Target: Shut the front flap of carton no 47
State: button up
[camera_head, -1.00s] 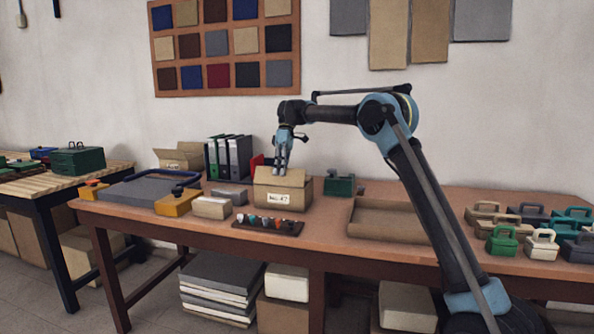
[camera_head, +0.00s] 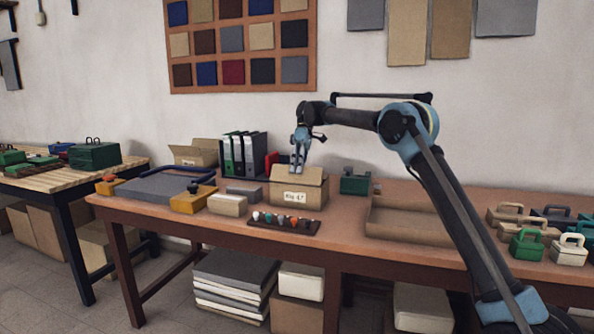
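The carton labelled no 47 (camera_head: 311,194) stands on the brown workbench, near its middle. Its white label is on the front face. A flap at the front edge (camera_head: 298,174) shows above the label and looks raised or tilted; its exact angle is hard to tell. My gripper (camera_head: 297,169) points down over the carton, with its fingertips at or just in front of the flap area. I cannot tell whether the fingers touch the cardboard. Two fingers show close together, and the gap between them is too small to judge.
A rack of small coloured knobs (camera_head: 284,225) lies in front of the carton. Black and green binders (camera_head: 243,154) stand behind left, and a green device (camera_head: 355,181) stands behind right. A shallow brown tray (camera_head: 412,232) lies to the right. Small cases (camera_head: 527,245) crowd the right end.

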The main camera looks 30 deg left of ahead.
jog(key=shift+o, duration=0.6)
jog(key=v, duration=0.7)
jog(key=shift+w+r, duration=0.2)
